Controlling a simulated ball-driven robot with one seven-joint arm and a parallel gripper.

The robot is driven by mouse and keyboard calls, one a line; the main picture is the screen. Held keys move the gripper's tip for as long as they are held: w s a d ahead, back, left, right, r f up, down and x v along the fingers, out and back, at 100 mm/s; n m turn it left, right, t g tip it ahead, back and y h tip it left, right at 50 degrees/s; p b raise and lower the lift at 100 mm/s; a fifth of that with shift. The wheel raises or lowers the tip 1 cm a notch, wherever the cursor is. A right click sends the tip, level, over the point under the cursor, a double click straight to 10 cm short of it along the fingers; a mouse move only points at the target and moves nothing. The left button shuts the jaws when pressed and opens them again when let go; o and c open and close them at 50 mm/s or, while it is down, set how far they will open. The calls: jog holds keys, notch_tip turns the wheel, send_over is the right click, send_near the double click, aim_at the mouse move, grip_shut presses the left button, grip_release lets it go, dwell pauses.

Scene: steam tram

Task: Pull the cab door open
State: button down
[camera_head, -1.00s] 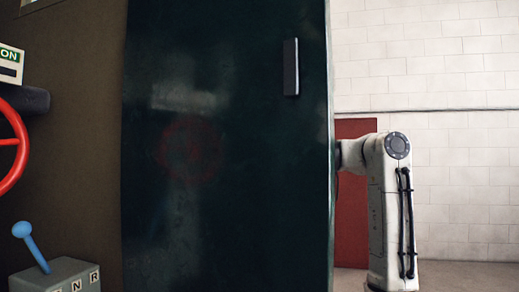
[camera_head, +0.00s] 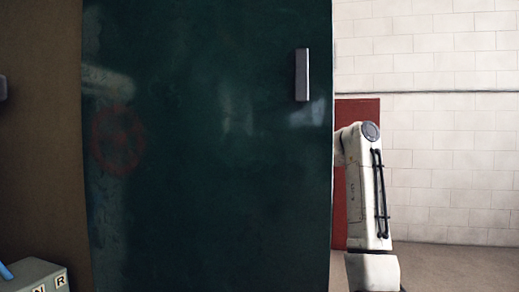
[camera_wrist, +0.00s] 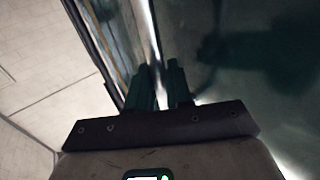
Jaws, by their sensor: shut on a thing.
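The cab door (camera_head: 215,150) is a large, glossy dark green panel filling the middle of the head view. A short grey upright handle (camera_head: 302,75) sits near its right edge. My gripper is hidden behind the door in the head view. In the wrist view, my gripper (camera_wrist: 160,78) has its two dark fingers close together around a pale upright strip (camera_wrist: 151,30) beside the dark green door surface (camera_wrist: 255,75). I cannot tell whether that strip is a handle or the door's edge.
A brown wall (camera_head: 40,140) stands at the left. A grey lever box (camera_head: 35,277) with a blue lever is at the lower left. A red panel (camera_head: 356,115) and a white brick wall (camera_head: 450,140) stand behind my arm at the right. Bare floor (camera_head: 450,264) shows there.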

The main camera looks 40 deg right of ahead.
jog(key=shift+w+a, duration=0.2)
jog(key=shift+a, duration=0.2)
jog(key=c, duration=1.4)
grip_release()
jog(key=shift+a, duration=0.1)
jog(key=shift+o, duration=0.8)
jog(key=shift+w+a, duration=0.15)
jog(key=shift+a, duration=0.1)
jog(key=shift+o, duration=0.5)
jog(key=shift+d, duration=0.1)
jog(key=b+v, duration=0.1)
jog(key=v, duration=1)
jog(key=shift+d, duration=0.25)
